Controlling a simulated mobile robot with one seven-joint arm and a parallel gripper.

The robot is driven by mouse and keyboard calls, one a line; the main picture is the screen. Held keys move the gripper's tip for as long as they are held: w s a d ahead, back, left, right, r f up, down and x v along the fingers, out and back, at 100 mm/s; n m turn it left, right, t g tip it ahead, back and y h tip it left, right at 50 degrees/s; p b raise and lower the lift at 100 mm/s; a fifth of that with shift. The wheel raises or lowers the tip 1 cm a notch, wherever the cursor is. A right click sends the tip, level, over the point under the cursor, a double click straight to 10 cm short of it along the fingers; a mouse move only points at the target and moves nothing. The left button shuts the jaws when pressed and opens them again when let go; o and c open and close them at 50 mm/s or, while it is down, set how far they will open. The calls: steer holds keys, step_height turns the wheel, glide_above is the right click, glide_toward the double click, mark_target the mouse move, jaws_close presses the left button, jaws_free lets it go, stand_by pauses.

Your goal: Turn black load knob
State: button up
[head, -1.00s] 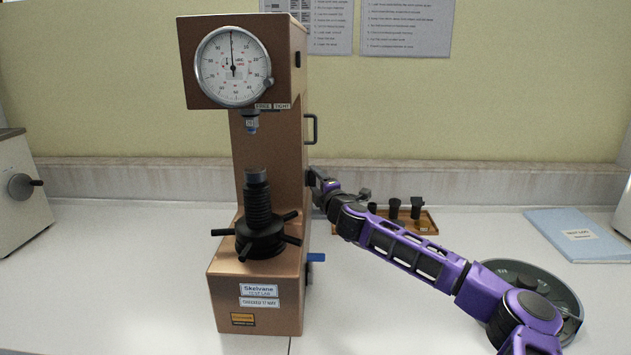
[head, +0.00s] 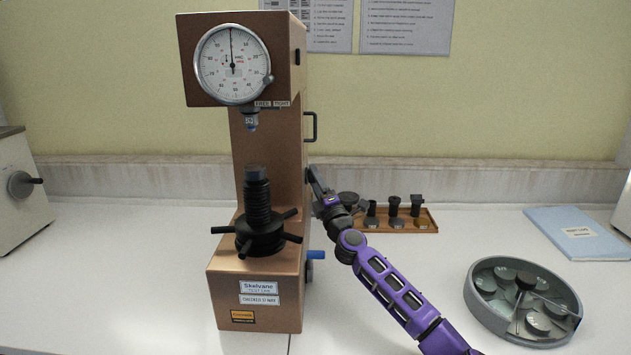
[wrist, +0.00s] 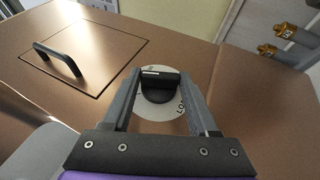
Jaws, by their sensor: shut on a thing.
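The black load knob (wrist: 158,87) is on the brown side panel of the hardness tester (head: 268,150), over a pale round dial plate (wrist: 160,115) with partly hidden lettering. In the wrist view my gripper (wrist: 158,80) has one finger on each side of the knob's bar and is shut on it. In the head view my gripper (head: 314,178) reaches the tester's right side behind the column. The knob itself is hidden there.
A black handle (head: 312,127) sits on the tester's side, with a blue-tipped lever (head: 315,255) lower down. A wooden tray (head: 425,222) of anvils stands behind my arm. A round grey dish (head: 474,300) and a blue folder (head: 575,234) lie at right.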

stand_by(0.4)
steer(key=o, duration=1.4)
steer(key=shift+s, duration=0.15)
